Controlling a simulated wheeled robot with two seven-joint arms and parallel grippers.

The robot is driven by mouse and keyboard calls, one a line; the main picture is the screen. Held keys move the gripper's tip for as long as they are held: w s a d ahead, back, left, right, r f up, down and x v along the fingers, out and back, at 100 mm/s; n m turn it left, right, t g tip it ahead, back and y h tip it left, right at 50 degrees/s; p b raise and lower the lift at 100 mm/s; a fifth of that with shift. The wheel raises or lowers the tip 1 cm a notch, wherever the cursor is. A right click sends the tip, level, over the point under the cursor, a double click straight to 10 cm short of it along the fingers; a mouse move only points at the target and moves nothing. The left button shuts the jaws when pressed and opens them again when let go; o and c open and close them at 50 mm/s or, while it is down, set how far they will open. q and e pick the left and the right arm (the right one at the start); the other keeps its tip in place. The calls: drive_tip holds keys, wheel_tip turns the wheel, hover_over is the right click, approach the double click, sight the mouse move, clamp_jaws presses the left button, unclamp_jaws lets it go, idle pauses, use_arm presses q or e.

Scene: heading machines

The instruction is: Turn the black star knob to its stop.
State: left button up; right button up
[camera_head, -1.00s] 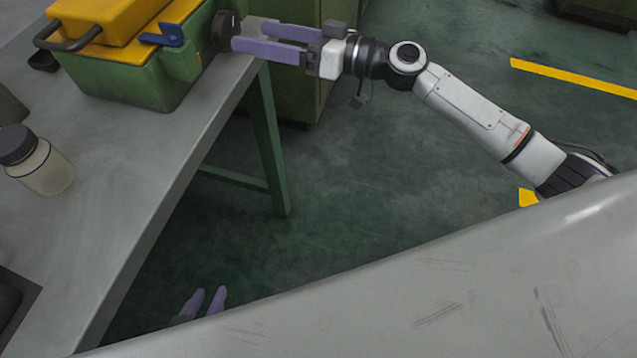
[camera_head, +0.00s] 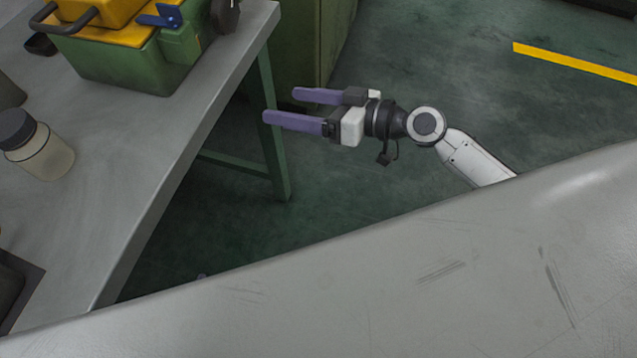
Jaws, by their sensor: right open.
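The black star knob (camera_head: 225,16) is on the right side of the green and yellow machine (camera_head: 125,62), at the top edge of the view, and is partly cut off. My right gripper (camera_head: 280,106) is open and empty. Its two purple fingers point left, to the right of the workbench edge and apart from the knob, lower in the picture.
The grey workbench (camera_head: 135,150) bears the machine and a dark-capped jar (camera_head: 45,155). A blue lever (camera_head: 160,17) is on the machine's front. A dark tray (camera_head: 15,290) lies at lower left. A green cabinet (camera_head: 300,50) stands behind; the floor right of the bench is clear.

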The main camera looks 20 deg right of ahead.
drive_tip(key=s+f+m+h+p, duration=0.2)
drive_tip(key=s+f+h, duration=0.2)
drive_tip(key=s+f, duration=0.7)
drive_tip(key=shift+s+d+f+g+h, duration=0.2)
drive_tip(key=shift+d+f+g+h, duration=0.15)
drive_tip(key=shift+f, duration=0.5)
